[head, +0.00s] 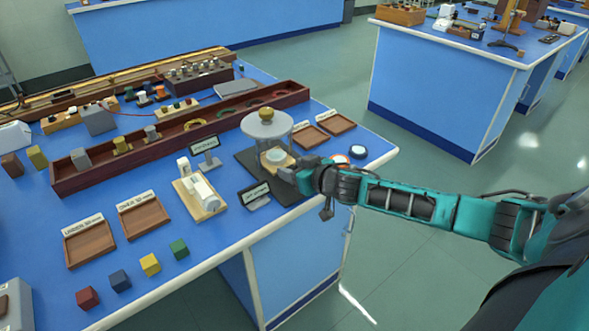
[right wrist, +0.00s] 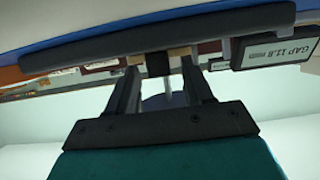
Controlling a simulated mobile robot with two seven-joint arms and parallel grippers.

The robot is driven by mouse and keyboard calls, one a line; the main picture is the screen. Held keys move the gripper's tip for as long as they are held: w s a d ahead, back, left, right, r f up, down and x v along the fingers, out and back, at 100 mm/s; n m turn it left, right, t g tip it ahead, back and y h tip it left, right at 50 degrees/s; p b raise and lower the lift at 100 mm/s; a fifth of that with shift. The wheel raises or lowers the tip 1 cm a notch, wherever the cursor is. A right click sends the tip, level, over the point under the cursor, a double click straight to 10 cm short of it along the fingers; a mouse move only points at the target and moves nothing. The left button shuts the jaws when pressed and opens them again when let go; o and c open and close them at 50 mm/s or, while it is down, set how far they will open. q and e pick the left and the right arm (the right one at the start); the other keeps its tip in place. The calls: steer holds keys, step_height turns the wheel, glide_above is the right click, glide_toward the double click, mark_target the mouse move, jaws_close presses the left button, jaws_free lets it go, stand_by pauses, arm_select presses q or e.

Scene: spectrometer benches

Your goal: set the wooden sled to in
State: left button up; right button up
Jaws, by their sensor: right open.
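The wooden sled (head: 276,168) shows as a pale wooden piece under a round-topped stand with a brass knob (head: 266,115). A pale round disc (head: 276,158) sits on it, and the stand rests on a black base (head: 246,164). My right gripper (head: 297,178) is at the near right side of the sled and hides part of it. In the right wrist view, my right gripper's fingers (right wrist: 160,80) are apart, with a small black block (right wrist: 157,64) between their tips. Whether they touch it I cannot tell. Pale wood (right wrist: 179,52) shows beside the block. My left gripper is not in view.
A small display (head: 257,195) stands just left of my gripper; in the right wrist view it reads GAP 11.8 (right wrist: 280,48). A white instrument on a wooden board (head: 200,195) is further left. Two brown trays (head: 338,123) (head: 308,136) and round pads (head: 357,152) lie to the right.

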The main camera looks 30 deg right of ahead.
jaws_close()
stand_by(0.5)
steer(key=shift+w, duration=0.1)
